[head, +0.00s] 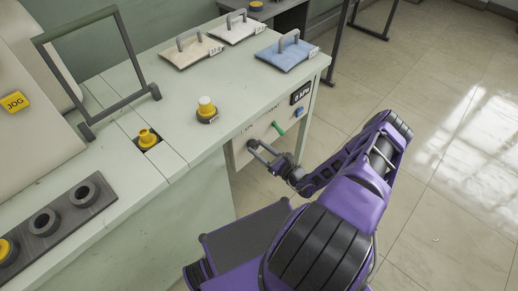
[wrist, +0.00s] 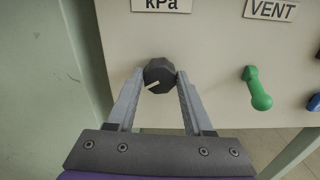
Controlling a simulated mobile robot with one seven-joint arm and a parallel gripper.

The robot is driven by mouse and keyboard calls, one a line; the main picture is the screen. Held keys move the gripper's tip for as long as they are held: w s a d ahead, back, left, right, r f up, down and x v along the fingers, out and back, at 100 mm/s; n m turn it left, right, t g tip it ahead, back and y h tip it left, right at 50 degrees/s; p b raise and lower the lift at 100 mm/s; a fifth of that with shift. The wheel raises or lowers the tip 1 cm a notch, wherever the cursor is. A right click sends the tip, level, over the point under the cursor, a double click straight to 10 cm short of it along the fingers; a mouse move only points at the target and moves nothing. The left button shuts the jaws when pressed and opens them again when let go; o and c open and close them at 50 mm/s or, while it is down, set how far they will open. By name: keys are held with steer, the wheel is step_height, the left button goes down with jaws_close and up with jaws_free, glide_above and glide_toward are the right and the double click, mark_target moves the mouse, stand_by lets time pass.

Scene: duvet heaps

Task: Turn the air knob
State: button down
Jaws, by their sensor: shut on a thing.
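The air knob (wrist: 159,75) is a dark, many-sided knob with a pale pointer line, on a cream panel below a "kPa" label. In the wrist view its pointer line runs toward the lower left. My gripper (wrist: 160,80) has one finger on each side of the knob and is shut on it. In the head view my gripper (head: 259,150) reaches the front panel under the table edge, where the knob is small and partly hidden by the fingers.
A green lever (wrist: 257,88) hangs right of the knob under a "VENT" label (wrist: 271,9). A blue button (head: 299,112) and a "0 kPa" display (head: 300,92) are nearby. The table (head: 225,135) carries a yellow button (head: 206,107) and several handled pads. Tiled floor lies open at right.

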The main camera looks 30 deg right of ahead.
steer(key=shift+m, duration=0.3)
steer(key=shift+f+m+b, duration=0.1)
steer(key=shift+m+b, duration=0.65)
steer(key=shift+m, duration=0.25)
steer(key=m+b, duration=0.1)
steer(key=m, duration=0.3)
steer(key=shift+d+m+b, duration=0.1)
steer(key=shift+m+b, duration=0.2)
steer(key=shift+b, duration=0.1)
steer(key=m+b, duration=0.1)
steer(key=m, duration=0.2)
steer(key=shift+m, duration=0.3)
steer(key=m+b, duration=0.1)
steer(key=m, duration=0.2)
steer(key=shift+f+m, duration=0.15)
steer(key=shift+m, duration=0.15)
steer(key=m, duration=0.3)
steer(key=shift+m+b, duration=0.3)
steer(key=shift+b, duration=0.05)
steer(key=m, duration=0.3)
steer(key=shift+m, duration=0.3)
steer(key=m, duration=0.6)
steer(key=shift+f+m, duration=0.1)
steer(key=shift+m, duration=0.3)
